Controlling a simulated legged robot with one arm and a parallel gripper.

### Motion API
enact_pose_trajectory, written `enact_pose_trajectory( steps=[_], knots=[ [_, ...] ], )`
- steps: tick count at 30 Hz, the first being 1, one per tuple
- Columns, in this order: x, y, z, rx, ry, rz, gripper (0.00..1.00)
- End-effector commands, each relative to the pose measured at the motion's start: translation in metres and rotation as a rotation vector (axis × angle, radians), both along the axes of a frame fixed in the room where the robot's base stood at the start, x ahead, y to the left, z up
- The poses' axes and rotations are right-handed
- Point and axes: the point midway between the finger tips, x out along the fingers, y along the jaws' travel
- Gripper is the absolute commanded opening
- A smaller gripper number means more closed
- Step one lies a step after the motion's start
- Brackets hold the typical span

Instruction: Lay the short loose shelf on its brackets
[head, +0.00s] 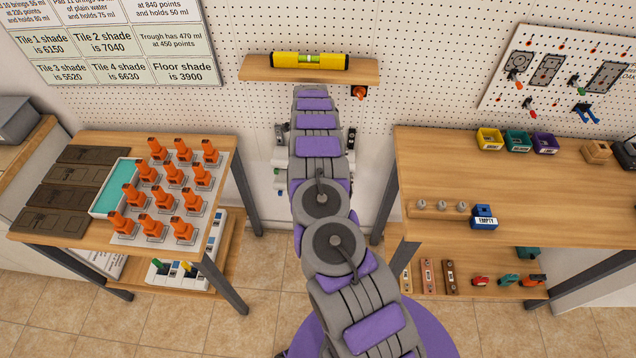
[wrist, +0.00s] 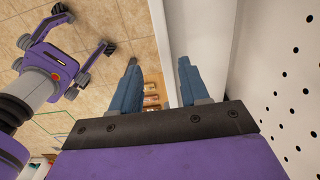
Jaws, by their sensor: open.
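A short wooden shelf (head: 260,75) is at the pegboard wall, at the top middle of the head view. A yellow spirit level (head: 310,60) lies on it. I cannot tell whether this is the loose shelf, and no brackets are clearly visible. An orange part (head: 359,92) is under its right end. My arm reaches up toward this shelf and hides the wall below its middle. My gripper (wrist: 158,62) shows in the wrist view with its two blue fingers apart and nothing held between them. In the head view my gripper cannot be made out.
A left table (head: 76,140) carries several orange-topped pieces and dark tiles. A right bench (head: 560,205) has coloured bins (head: 490,140), a blue block marked EMPTY (head: 484,217) and a lower shelf with small items. Tiled floor is open between them. Pegboard is close right in the wrist view.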

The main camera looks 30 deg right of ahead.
Motion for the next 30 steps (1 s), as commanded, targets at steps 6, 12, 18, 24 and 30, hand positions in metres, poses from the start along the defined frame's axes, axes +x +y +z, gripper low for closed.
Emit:
enact_pose_trajectory(
  steps=[6, 12, 18, 24, 30],
  knots=[
    [-0.016, 0.008, 0.002, 0.002, 0.000, 0.004, 0.45],
    [-0.034, 0.013, 0.004, 0.002, 0.001, 0.001, 0.45],
    [-0.054, 0.020, 0.006, 0.003, 0.001, 0.002, 0.45],
    [-0.076, 0.028, 0.007, 0.004, 0.002, 0.002, 0.45],
    [-0.097, 0.035, 0.010, 0.004, 0.001, 0.002, 0.45]
  ],
)
